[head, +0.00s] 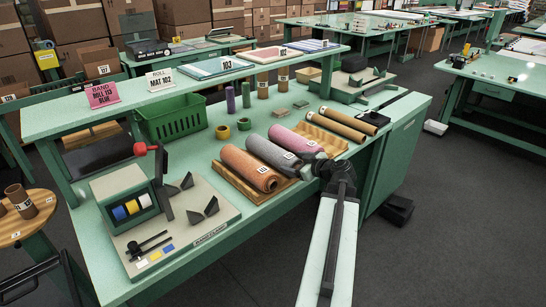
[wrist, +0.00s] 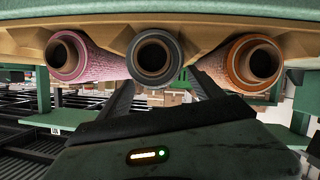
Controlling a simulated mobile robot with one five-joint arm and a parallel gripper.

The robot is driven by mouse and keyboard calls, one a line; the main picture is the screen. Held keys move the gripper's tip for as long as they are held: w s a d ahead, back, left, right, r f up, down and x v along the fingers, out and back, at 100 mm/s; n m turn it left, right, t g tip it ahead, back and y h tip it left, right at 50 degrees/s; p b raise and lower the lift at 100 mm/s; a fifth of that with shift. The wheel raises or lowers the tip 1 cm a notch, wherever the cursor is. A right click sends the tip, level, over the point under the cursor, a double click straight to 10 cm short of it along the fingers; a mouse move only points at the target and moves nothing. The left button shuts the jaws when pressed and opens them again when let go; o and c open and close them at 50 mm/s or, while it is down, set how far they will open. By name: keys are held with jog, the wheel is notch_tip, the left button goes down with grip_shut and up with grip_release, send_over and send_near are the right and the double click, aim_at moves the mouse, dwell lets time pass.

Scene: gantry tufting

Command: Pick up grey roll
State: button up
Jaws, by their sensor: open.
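The grey roll (head: 270,151) lies in a wooden cradle (head: 237,181) on the green bench, between an orange-brown roll (head: 250,168) and a pink roll (head: 293,142). My gripper (head: 313,168) is at the near ends of the rolls, partly covering the grey roll's end. In the wrist view, which looks upside down, the grey roll (wrist: 154,57) shows its hollow end in the middle, pink left, orange right. My gripper (wrist: 162,85) is open, with one finger toward each side of the grey roll. I cannot tell whether the fingers touch it.
A green crate (head: 172,117) and tape rings stand behind the rolls. A band clamp station (head: 190,240) fills the bench's left end. A raised shelf (head: 150,88) runs along the back. Open floor lies in front.

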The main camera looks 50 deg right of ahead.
aim_at(288, 161)
jog(key=b+x, duration=0.1)
jog(key=x, duration=0.3)
jog(key=shift+w+d+f+b, duration=0.1)
jog(key=shift+f+b, duration=0.2)
jog(key=shift+r, duration=0.1)
jog(key=c, duration=1.3)
jog(key=shift+o, duration=0.2)
jog(key=shift+r, duration=0.15)
